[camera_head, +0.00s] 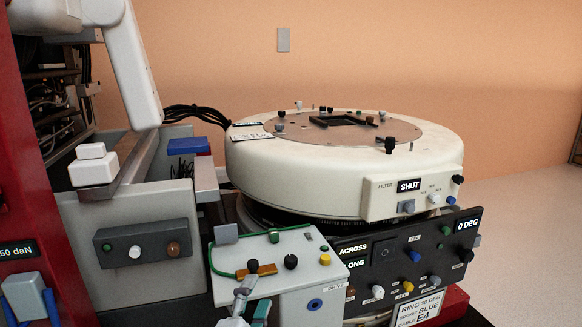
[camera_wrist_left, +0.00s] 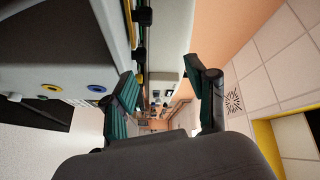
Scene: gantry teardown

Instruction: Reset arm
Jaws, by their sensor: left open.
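My left gripper (camera_head: 252,305) shows at the bottom of the head view, in front of the white box (camera_head: 300,270) with small knobs. In the left wrist view its two green-padded fingers (camera_wrist_left: 165,82) stand apart with nothing between them. The box top carries an orange-brown bar (camera_head: 261,270), a black knob (camera_head: 290,262) and a green cable loop. The gripper overlaps the front edge of the box; whether it touches cannot be told. A white jointed arm (camera_head: 133,70) hangs at the upper left; whose it is cannot be told. My right gripper is not in view.
A large round white ring housing (camera_head: 300,165) labelled SHUT stands behind. A dark control panel (camera_head: 420,262) with several knobs is at the right. A grey cabinet (camera_head: 130,275) and a red frame (camera_head: 40,180) bound the left. Floor is free at far right.

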